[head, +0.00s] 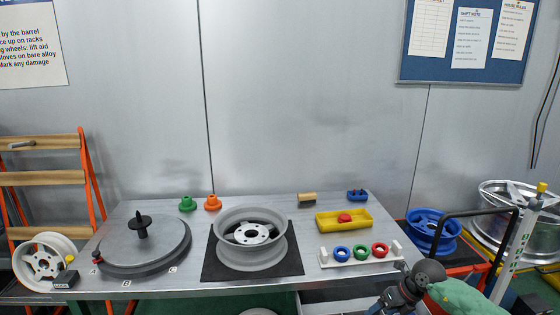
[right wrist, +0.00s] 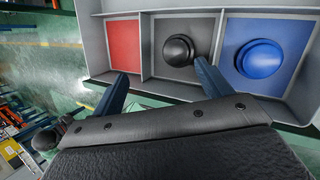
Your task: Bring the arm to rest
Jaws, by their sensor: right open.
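In the right wrist view my right gripper (right wrist: 160,68) is open, with its two dark fingers apart and nothing between their tips. It is over a grey divided tray (right wrist: 205,7). A black knobbed piece (right wrist: 179,49) sits in the middle compartment, close to the right finger. A blue knobbed piece (right wrist: 260,58) sits in the right compartment. The red-floored left compartment (right wrist: 112,43) looks empty. In the head view part of my right arm (head: 400,292) shows at the bottom right, below the table's front edge; its fingertips are not clear there. My left gripper is not in view.
On the table (head: 190,284) are a grey wheel (head: 250,218) on a black mat (head: 215,268), a round turntable (head: 165,248) with a black spindle, a yellow tray (head: 330,227) and a white ring rack (head: 345,264). A blue wheel (head: 432,225) stands right of the table.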

